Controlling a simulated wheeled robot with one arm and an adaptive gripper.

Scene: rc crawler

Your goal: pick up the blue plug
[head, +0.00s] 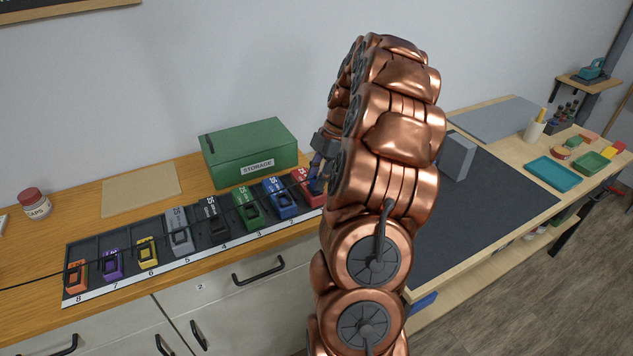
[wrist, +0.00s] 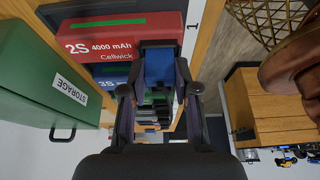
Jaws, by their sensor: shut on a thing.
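The blue plug (wrist: 158,68) shows in the wrist view between the two fingertips of my gripper (wrist: 159,75). The fingers are shut on its sides. It is at the end of the red battery pack (wrist: 115,48), which is marked 2S 4000 mAh; I cannot tell whether it touches the pack. In the head view, my gripper (head: 317,172) is over the right end of the battery row, beside the red pack (head: 302,184). My copper arm hides part of it, and I cannot make out the plug there.
The black battery tray (head: 130,235) holds several coloured packs in numbered places. A green storage box (head: 248,152) stands behind it. A dark mat (head: 500,195) lies on the bench to the right, with a grey block (head: 456,157) and bare room.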

